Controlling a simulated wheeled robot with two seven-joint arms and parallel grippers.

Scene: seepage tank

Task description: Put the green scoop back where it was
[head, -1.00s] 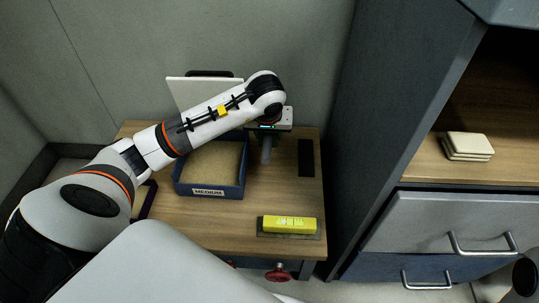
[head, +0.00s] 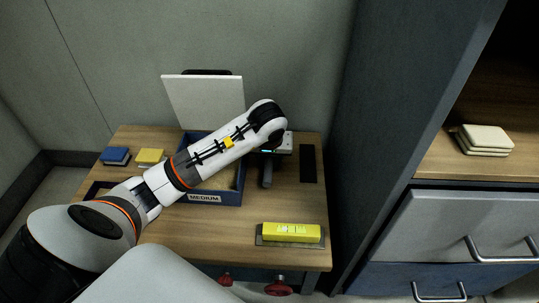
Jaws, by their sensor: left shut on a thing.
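My left gripper (head: 272,155) is just right of the blue tray labelled MEDIUM (head: 206,198), over the wooden table. It points down and is shut on a grey handle-like thing (head: 267,173) that stands out below it. No green shows on this thing, so I cannot tell whether it is the green scoop. No green scoop shows elsewhere. My left forearm covers much of the tray's inside. My right gripper is not in view.
A yellow block (head: 291,232) lies on a grey plate at the table's front right. A dark rectangle (head: 308,163) lies at the right. A white panel (head: 203,102) stands behind the tray. Blue (head: 115,156) and yellow (head: 150,156) pieces lie at left. A cabinet (head: 365,140) rises at the right.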

